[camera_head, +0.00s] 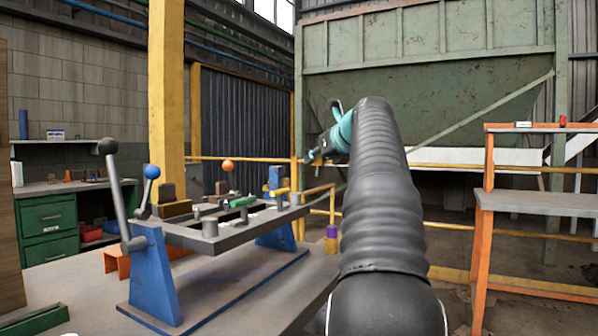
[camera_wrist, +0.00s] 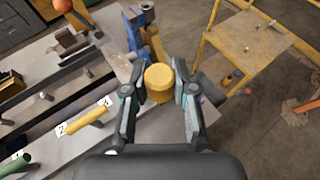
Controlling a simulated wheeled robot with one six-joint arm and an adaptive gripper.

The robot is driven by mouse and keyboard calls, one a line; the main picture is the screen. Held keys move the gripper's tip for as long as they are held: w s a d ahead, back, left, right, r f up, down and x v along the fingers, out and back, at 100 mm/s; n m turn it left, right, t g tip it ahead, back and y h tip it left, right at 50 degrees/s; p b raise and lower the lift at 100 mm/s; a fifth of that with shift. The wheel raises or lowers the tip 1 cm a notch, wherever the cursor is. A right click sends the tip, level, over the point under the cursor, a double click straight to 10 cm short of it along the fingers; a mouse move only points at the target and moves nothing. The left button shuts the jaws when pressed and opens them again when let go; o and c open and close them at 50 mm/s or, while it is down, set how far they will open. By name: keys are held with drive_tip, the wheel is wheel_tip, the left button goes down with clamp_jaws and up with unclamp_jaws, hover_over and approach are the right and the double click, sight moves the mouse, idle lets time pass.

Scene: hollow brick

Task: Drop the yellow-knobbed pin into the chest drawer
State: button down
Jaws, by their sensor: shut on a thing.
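My gripper (camera_wrist: 158,88) is shut on the yellow-knobbed pin (camera_wrist: 159,78). Its round yellow knob shows between the two fingertips in the wrist view; the shank below it is hidden. In the head view my gripper (camera_head: 313,156) is small, raised beyond the bench, and the pin cannot be made out there. The green drawer chest (camera_head: 50,232) stands at the far left under a counter, well away from my gripper. Its drawer fronts look shut.
A blue-legged fixture (camera_head: 155,270) with levers, a yellow handle (camera_wrist: 87,122) and a green handle (camera_wrist: 16,166) fills the bench. A purple-and-yellow piece (camera_head: 332,239) stands at the bench edge. An orange-legged shelf (camera_head: 482,220) is right; yellow rails run behind.

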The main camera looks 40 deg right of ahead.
drive_tip(key=s+d+r, duration=0.3)
drive_tip(key=s+d, duration=0.1)
drive_tip(key=s, duration=0.1)
drive_tip(key=shift+r, duration=0.35)
